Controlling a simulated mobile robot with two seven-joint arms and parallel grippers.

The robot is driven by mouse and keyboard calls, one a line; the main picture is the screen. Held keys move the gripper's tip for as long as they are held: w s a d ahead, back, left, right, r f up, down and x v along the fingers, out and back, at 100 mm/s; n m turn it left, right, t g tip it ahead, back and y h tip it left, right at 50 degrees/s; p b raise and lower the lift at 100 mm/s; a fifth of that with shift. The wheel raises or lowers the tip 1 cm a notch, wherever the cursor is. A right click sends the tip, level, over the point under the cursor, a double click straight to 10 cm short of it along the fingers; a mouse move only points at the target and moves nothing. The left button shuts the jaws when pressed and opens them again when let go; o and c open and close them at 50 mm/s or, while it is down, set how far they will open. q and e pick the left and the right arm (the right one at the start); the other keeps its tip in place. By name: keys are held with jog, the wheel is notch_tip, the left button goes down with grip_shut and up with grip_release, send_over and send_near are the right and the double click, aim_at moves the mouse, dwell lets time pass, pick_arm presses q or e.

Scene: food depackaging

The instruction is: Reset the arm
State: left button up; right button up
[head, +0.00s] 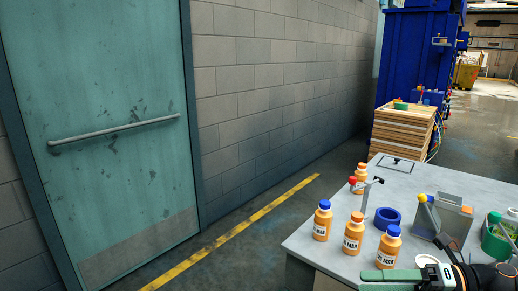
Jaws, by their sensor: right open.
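My right gripper (378,281) shows at the bottom right edge of the head view, its arm coming in from the right. Its green-tipped fingers point left, low over the front of the grey table (335,257). It is open, and I see nothing held in it. The lower part of the gripper is cut off by the picture edge. An orange bottle with a blue cap (389,246) stands just beyond the fingers. My left gripper and arm are not in view.
A blue tape roll (387,218), a grey box-shaped device (442,217) and a green container (497,242) are there too. A pallet stack (402,133) stands behind. Floor left of the table is clear.

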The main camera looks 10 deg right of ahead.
notch_tip(320, 180, down, 17)
jog(key=m+t+h+p, duration=0.1)
jog(key=m+t+h, duration=0.75)
jog(key=m, duration=1.25)
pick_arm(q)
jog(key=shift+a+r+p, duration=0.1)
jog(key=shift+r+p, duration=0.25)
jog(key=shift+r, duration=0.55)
pick_arm(e)
jog(key=s+a+f+m+g+h, duration=0.2)
jog(key=s+a+f+m, duration=0.3)
jog(key=f, duration=0.3)
jog(key=s+a+f+m+g+h, duration=0.2)
jog(key=s+a+f+m+g, duration=0.2)
jog(key=s+f+m, duration=0.3)
jog(key=shift+s+a+f+m, duration=0.3)
jog(key=shift+s+a+f, duration=0.25)
jog(key=shift+a, duration=0.35)
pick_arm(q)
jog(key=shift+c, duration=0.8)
pick_arm(e)
jog(key=shift+c, duration=0.9)
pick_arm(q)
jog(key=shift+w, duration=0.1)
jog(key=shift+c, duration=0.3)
pick_arm(e)
jog(key=shift+d+t, duration=0.15)
jog(key=shift+t, duration=0.1)
jog(key=shift+c, duration=0.2)
